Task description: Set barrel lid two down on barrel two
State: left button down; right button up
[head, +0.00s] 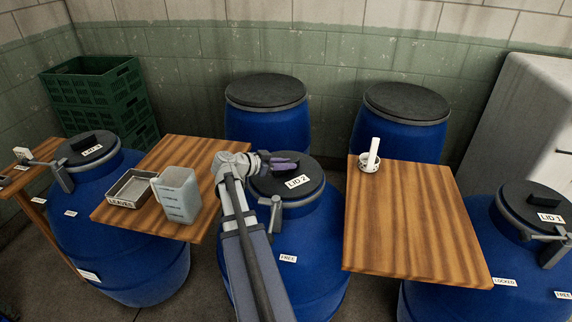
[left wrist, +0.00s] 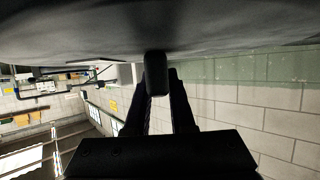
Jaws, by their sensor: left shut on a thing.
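Barrel lid two (head: 305,190), a dark disc with a white "LID 2" label, is at the mouth of barrel two (head: 318,250), a blue barrel labelled "FREE". I cannot tell whether the lid touches the rim all round or sits slightly above it. A grey clamp lever (head: 276,212) is at the barrel's front. My left gripper (head: 280,163) is over the lid, shut on its handle. In the left wrist view the dark handle (left wrist: 157,75) is between the fingers, with the lid's grey face (left wrist: 90,35) filling the top. My right gripper is not in view.
A wooden table (head: 165,222) at left holds a "LEAVES" tray (head: 130,188) and a grey jug (head: 177,195). Another table (head: 410,225) at right holds a white cup with a stick (head: 369,163). Lidded barrels stand at both sides and behind; green crates (head: 97,95) are at back left.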

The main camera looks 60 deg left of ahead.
pick_arm(q)
jog(key=c, duration=0.8)
grip_release()
jog(key=shift+o, duration=0.2)
jog(key=shift+r, duration=0.1)
jog(key=shift+r+p, duration=0.25)
jog(key=shift+p, duration=0.1)
jog(key=shift+r+p, duration=0.5)
jog(key=shift+p, duration=0.05)
jog(key=p+v, duration=0.3)
jog(key=v, duration=0.7)
jog(key=shift+s+p, duration=0.4)
jog(key=shift+s+r, duration=0.1)
jog(key=shift+s, duration=0.45)
jog(key=shift+w+d, duration=0.1)
